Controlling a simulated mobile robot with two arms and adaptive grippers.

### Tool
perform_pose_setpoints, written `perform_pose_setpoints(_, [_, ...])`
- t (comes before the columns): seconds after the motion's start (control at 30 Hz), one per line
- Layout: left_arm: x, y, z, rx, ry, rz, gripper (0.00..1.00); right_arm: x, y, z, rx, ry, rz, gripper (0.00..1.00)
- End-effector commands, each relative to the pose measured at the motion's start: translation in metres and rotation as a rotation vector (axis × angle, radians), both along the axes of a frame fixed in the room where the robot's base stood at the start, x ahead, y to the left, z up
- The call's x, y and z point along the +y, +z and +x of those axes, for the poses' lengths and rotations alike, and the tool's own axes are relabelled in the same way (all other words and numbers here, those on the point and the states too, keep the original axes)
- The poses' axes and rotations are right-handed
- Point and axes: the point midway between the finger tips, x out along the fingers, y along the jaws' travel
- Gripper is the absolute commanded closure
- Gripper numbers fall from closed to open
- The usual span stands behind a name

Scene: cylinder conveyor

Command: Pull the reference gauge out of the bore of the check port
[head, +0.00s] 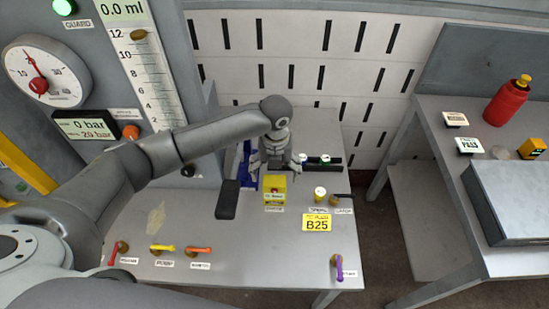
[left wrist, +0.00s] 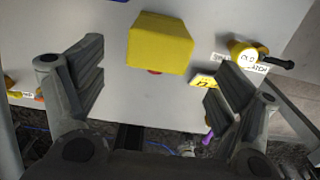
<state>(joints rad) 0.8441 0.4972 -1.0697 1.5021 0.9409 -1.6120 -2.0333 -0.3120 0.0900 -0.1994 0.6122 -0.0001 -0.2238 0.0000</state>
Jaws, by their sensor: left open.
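My left gripper (head: 274,163) is open and empty, above the far part of the grey bench (head: 225,262). In the left wrist view its fingers are spread wide on either side of a yellow box (left wrist: 160,43), and nothing is between the pads. A short yellow cylinder with a pale top (head: 320,193) stands on the bench to the gripper's right, apart from it. It also shows in the left wrist view (left wrist: 242,49). I cannot make out for certain which item is the reference gauge or the check port; the labels are too small. My right gripper is out of view.
The yellow button box (head: 275,183) stands just in front of the gripper. A black-handled valve (head: 341,197) is beside the cylinder, behind a yellow B25 sign (head: 317,223). Several coloured levers line the front edge. A second table (head: 425,124) with a red bottle (head: 507,103) stands right.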

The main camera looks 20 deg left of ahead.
Motion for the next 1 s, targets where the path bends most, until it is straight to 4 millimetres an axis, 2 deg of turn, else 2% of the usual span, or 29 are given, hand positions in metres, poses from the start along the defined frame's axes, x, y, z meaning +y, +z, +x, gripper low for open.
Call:
perform_pose_setpoints(0.17, [0.000, -0.029, -0.001, 0.003, 0.001, 0.001, 0.12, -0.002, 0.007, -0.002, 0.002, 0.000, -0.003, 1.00])
perform_pose_setpoints(0.3, [0.000, -0.044, 0.000, 0.002, 0.000, -0.001, 0.12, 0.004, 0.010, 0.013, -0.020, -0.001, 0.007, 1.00])
perform_pose_setpoints(0.47, [0.000, -0.052, 0.000, 0.000, -0.001, 0.001, 0.12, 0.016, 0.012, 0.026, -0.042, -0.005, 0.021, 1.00])
perform_pose_setpoints(0.7, [0.000, -0.053, 0.000, 0.000, 0.000, 0.000, 0.12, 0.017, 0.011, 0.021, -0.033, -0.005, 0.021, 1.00])
perform_pose_setpoints(1.0, [0.000, -0.052, 0.000, 0.000, 0.000, 0.000, 0.50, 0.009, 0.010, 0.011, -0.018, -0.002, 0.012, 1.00])
